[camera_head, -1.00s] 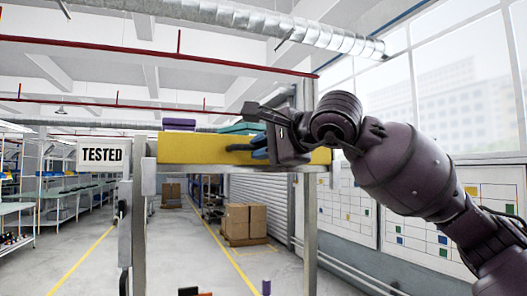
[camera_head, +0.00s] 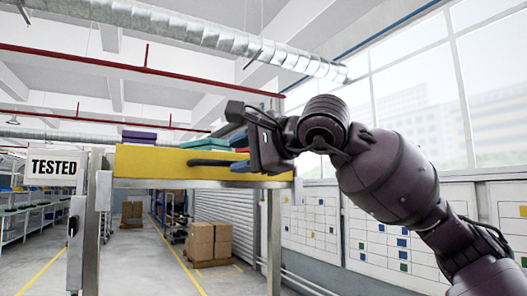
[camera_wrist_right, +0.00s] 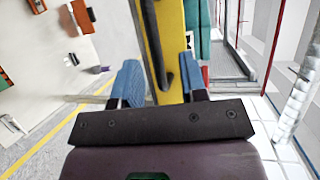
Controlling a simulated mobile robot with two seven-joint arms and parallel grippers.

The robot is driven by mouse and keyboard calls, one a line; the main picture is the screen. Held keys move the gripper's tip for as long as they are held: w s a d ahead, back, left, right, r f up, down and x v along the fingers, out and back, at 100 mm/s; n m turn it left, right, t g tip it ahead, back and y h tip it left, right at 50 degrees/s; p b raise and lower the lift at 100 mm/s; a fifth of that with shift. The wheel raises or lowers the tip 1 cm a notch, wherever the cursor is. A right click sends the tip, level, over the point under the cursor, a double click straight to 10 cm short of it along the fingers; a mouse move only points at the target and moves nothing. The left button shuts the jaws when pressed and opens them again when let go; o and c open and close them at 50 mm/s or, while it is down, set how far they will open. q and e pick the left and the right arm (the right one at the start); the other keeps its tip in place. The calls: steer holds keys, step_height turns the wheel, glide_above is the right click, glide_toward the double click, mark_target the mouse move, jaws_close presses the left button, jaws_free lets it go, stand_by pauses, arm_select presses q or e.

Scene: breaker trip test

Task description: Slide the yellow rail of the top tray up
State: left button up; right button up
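The long yellow rail (camera_head: 150,163) spans the front of the raised tray in the head view, roughly level. A dark handle (camera_head: 205,162) sticks out from its face. My right gripper (camera_head: 236,157) is at the right part of the rail, by the handle. In the right wrist view its blue fingertips (camera_wrist_right: 160,68) are spread apart, with the yellow rail (camera_wrist_right: 173,30) and dark handle (camera_wrist_right: 154,45) showing between them. Contact cannot be told. My left gripper is in neither view.
A TESTED sign (camera_head: 54,168) stands left of the rail. A purple item (camera_head: 139,135) and teal items (camera_head: 206,143) show above the rail. Metal posts (camera_head: 274,240) support the frame. Cardboard boxes (camera_head: 200,241) stand on the floor behind, and open floor lies below.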

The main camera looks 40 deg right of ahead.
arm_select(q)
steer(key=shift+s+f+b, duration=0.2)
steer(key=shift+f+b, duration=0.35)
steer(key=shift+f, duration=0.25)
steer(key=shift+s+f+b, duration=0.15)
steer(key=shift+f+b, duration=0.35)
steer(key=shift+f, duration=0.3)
arm_select(e)
steer(key=v, duration=0.6)
steer(key=shift+s, duration=0.2)
